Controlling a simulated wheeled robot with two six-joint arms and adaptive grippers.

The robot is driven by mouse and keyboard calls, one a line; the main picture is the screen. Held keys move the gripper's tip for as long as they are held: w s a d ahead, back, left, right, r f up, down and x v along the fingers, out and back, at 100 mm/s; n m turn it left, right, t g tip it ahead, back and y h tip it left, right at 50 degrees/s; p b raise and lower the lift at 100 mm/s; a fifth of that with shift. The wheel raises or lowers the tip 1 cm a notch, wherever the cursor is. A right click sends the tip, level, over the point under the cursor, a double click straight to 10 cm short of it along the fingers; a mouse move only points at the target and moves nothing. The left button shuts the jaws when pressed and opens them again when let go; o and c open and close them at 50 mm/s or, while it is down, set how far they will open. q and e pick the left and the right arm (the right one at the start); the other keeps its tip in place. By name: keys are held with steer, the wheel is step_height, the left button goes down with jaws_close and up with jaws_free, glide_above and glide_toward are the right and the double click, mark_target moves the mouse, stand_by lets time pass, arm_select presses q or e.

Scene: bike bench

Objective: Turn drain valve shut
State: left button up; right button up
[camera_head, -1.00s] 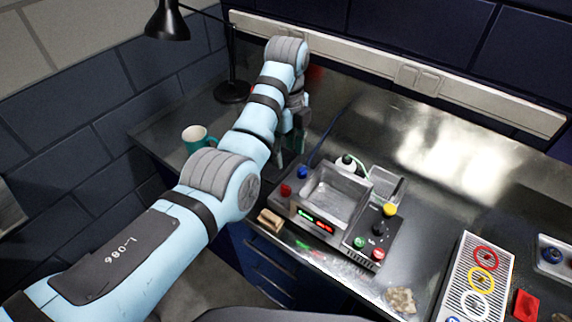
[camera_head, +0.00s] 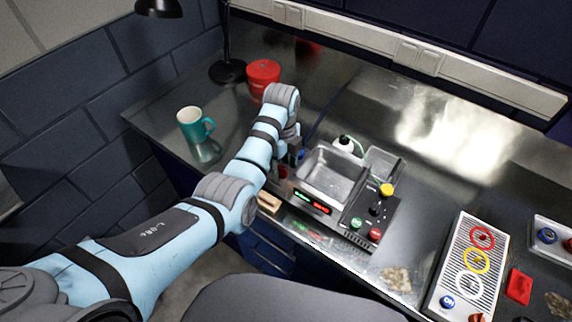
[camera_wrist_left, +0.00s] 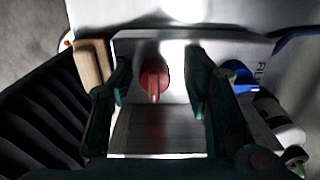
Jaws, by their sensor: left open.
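The drain valve appears to be the red round knob with a short lever (camera_wrist_left: 154,78) on the side of the ultrasonic cleaner (camera_head: 356,212). In the wrist view the knob sits between the two dark green fingers of my left gripper (camera_wrist_left: 160,90), with a gap on each side. The lever points toward the bottom of that view. In the head view my left gripper (camera_head: 289,155) is at the left end of the cleaner, and my arm mostly hides the knob (camera_head: 283,172). My right gripper is not in view.
A wooden block (camera_head: 269,201) lies by the cleaner's left front. A blue knob (camera_wrist_left: 240,74) and a white bottle (camera_wrist_left: 278,118) are close to the right finger. A teal mug (camera_head: 190,124) and red container (camera_head: 263,75) stand left and behind. A ring tray (camera_head: 446,270) is at right.

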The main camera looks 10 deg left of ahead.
arm_select(q)
steer(key=shift+s+r, duration=0.1)
steer(key=shift+s, duration=0.1)
steer(key=shift+s+d+r, duration=0.1)
steer(key=shift+s+r, duration=0.05)
steer(key=shift+c, duration=1.2)
steer(key=shift+s, duration=0.15)
steer(key=c, duration=0.6)
jaws_close()
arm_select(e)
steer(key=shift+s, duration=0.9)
